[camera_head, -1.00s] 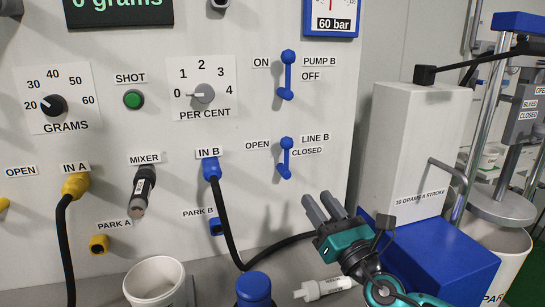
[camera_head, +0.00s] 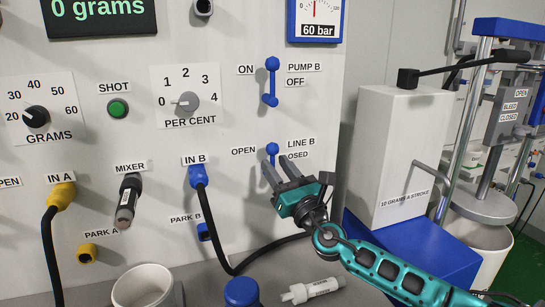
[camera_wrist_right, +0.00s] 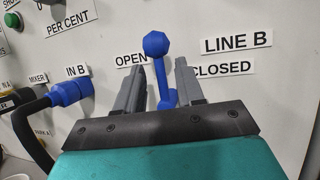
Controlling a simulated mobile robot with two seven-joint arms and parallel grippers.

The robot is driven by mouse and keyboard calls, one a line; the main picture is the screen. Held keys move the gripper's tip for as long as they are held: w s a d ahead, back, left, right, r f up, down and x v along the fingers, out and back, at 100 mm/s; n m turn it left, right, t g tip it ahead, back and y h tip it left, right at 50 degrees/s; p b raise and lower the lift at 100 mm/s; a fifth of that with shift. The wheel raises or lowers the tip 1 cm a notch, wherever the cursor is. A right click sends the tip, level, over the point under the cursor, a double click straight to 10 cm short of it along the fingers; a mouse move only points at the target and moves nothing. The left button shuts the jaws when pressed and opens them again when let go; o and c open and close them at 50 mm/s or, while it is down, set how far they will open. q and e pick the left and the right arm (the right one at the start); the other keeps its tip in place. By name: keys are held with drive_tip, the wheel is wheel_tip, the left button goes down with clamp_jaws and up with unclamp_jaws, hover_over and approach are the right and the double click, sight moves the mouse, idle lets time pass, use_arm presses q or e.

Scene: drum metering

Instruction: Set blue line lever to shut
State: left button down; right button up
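The blue line lever (camera_head: 272,148) is on the white panel by the LINE B label (camera_head: 301,143), with OPEN to its left and CLOSED to its right. Its knob points up, and in the wrist view the lever (camera_wrist_right: 155,43) leans slightly toward OPEN. My right gripper (camera_head: 275,164) is at the lever, covering its lower part and some of the CLOSED label in the head view. In the wrist view the open fingers of my right gripper (camera_wrist_right: 157,66) stand on either side of the lever stem, with gaps visible. My left gripper is not in view.
The PUMP B lever (camera_head: 271,82) is above. The IN B plug (camera_head: 197,174) and its black hose (camera_head: 224,255) are left of and below the gripper. A grey pump box (camera_head: 393,150) on a blue base (camera_head: 405,245) stands close on the right. A white cup (camera_head: 148,286) is below.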

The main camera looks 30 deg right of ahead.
sight(271, 161)
drive_tip(key=shift+x, duration=1.4)
drive_tip(key=shift+c, duration=0.4)
drive_tip(key=c, duration=0.6)
clamp_jaws()
drive_tip(key=shift+r, duration=0.1)
